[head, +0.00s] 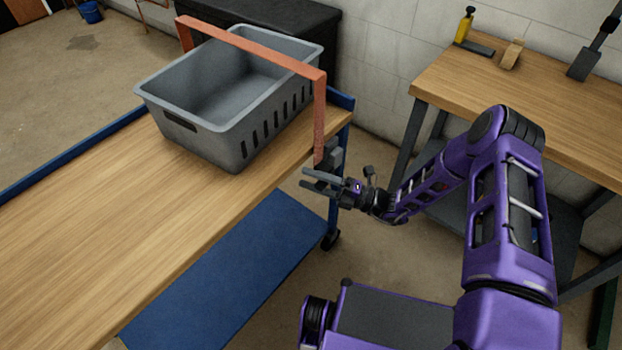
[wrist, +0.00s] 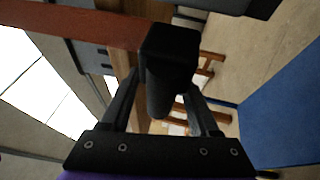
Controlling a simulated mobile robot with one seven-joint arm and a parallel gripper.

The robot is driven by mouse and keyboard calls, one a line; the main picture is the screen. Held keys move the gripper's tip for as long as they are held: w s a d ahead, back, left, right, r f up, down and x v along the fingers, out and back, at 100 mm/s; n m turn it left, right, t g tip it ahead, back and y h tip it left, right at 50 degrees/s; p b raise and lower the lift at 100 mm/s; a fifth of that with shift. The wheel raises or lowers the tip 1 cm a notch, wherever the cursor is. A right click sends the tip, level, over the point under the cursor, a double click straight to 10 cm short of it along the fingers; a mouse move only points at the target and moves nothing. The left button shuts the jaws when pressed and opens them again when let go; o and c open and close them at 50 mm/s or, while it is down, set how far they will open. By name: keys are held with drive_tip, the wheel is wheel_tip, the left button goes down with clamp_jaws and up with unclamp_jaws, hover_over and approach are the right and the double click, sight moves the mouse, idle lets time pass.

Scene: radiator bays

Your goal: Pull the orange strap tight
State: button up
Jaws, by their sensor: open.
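The orange strap (head: 250,47) runs in an arch over the grey basket (head: 190,145) and drops down past the cart's right edge. In the wrist view the strap (wrist: 75,25) enters from the left and meets a black buckle-like block with a rounded handle (wrist: 168,60). In the head view dark hardware (head: 333,158) sits at the strap's lower end. My gripper (head: 305,178) is open beside this lower end. In the wrist view its fingers (wrist: 163,85) lie either side of the handle. I cannot tell whether they touch it.
The basket stands on the wooden top of a cart (head: 70,230) with a blue lower shelf (head: 240,270). A black cabinet (head: 270,14) stands behind. The cart top's left half is clear.

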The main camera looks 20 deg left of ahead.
drive_tip(key=shift+a, duration=0.1)
clamp_jaws()
idle(0.3)
idle(1.1)
